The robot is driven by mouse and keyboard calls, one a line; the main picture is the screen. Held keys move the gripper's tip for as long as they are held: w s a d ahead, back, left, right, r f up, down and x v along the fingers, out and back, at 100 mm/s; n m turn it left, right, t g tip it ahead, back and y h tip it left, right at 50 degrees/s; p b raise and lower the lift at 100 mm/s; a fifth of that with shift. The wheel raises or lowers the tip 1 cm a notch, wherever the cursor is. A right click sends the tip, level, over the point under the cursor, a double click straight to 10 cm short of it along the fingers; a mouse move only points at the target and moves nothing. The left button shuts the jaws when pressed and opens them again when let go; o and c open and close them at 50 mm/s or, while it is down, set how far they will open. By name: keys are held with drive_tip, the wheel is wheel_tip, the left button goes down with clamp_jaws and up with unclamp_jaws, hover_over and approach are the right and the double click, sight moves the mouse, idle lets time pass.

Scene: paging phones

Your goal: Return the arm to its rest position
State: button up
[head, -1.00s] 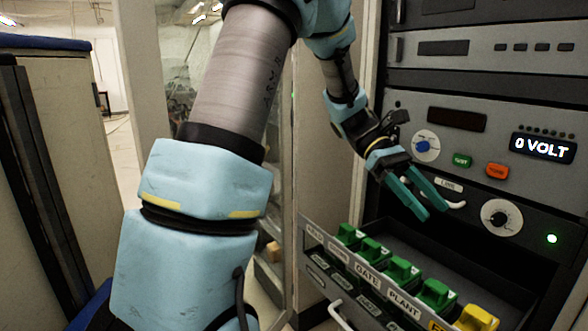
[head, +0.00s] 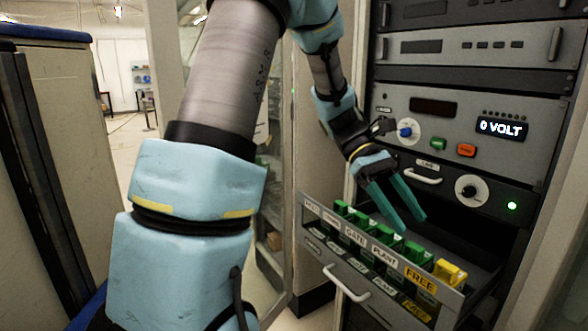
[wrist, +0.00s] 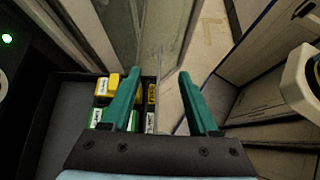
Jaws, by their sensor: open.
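My gripper (head: 408,204) has two teal fingers, spread apart and empty. In the head view it hangs over the open drawer (head: 398,296), in front of the rack's lower panel. In the wrist view my gripper (wrist: 160,98) shows its fingers apart, with nothing between them but the drawer edge and floor beyond. My arm is bent, with its blue and grey links crossing the left middle of the head view.
The drawer holds several green blocks (head: 384,237) and a yellow block (head: 450,272) marked by labels. The rack's display (head: 501,128) reads 0 VOLT, above a dial (head: 471,190). A glass door (head: 268,215) stands left of the rack. A cabinet (head: 62,120) stands at the far left.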

drive_tip(key=w+a+f+m+t+y+b, duration=0.1)
drive_tip(key=a+f+m+t+y+b, duration=0.2)
drive_tip(key=a+f, duration=0.6)
drive_tip(key=w+a+f+m+t+y+b, duration=0.2)
drive_tip(key=a+f+m+t+b, duration=0.2)
drive_tip(key=a, duration=1.3)
wheel_tip(320, 180, down, 5)
drive_tip(key=t+b, duration=0.1)
drive_tip(key=t, duration=0.2)
drive_tip(key=shift+w+r+y, duration=0.15)
drive_tip(key=shift+w+y, duration=0.15)
drive_tip(key=shift+y, duration=0.1)
drive_tip(key=shift+a, duration=0.1)
